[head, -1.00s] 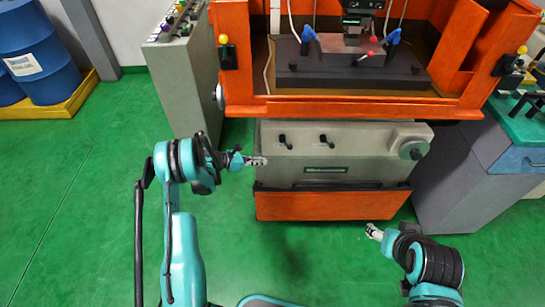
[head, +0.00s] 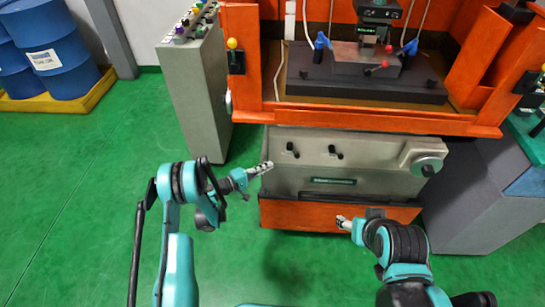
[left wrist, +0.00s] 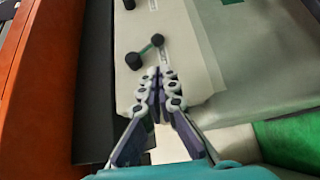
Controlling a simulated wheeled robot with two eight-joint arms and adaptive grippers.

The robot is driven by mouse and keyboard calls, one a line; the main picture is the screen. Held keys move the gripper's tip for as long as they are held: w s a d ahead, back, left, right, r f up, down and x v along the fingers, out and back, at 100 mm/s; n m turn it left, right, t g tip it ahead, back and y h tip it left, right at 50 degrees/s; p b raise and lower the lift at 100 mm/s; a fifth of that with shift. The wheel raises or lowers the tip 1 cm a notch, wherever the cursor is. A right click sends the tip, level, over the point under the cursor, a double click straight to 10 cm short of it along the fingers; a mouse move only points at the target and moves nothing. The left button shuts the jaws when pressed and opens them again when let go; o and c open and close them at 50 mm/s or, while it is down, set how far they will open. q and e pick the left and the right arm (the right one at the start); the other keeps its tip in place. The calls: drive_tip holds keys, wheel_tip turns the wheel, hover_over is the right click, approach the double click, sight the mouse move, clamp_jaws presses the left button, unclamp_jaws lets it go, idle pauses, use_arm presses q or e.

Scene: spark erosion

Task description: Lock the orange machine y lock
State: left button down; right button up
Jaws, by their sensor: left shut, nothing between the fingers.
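The orange machine (head: 385,122) stands ahead with a grey front panel (head: 390,172). Two small black lever locks sit on the panel, a left one (head: 291,150) and a right one (head: 335,152); no readable label shows which is the y lock. My left gripper (head: 262,168) is shut and empty, just below and left of the left lever. In the left wrist view its fingertips (left wrist: 160,82) point at the nearer lever (left wrist: 145,52), seemingly without touching it. My right gripper (head: 345,222) is low in front of the machine's orange base; its finger opening is unclear.
A grey control cabinet (head: 195,95) stands left of the machine. A grey cabinet (head: 475,195) stands on the right. Blue drums (head: 50,50) sit on a yellow pallet at the far left. A round handwheel (head: 427,166) is on the panel's right. Green floor on the left is clear.

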sight(293, 151)
use_arm(q)
drive_tip(key=b+x, duration=0.1)
drive_tip(key=x, duration=0.8)
drive_tip(key=shift+w+d+r+b, duration=0.1)
drive_tip(key=shift+w+d+b, duration=0.2)
drive_tip(key=shift+d, duration=0.1)
drive_tip(key=shift+d, duration=0.65)
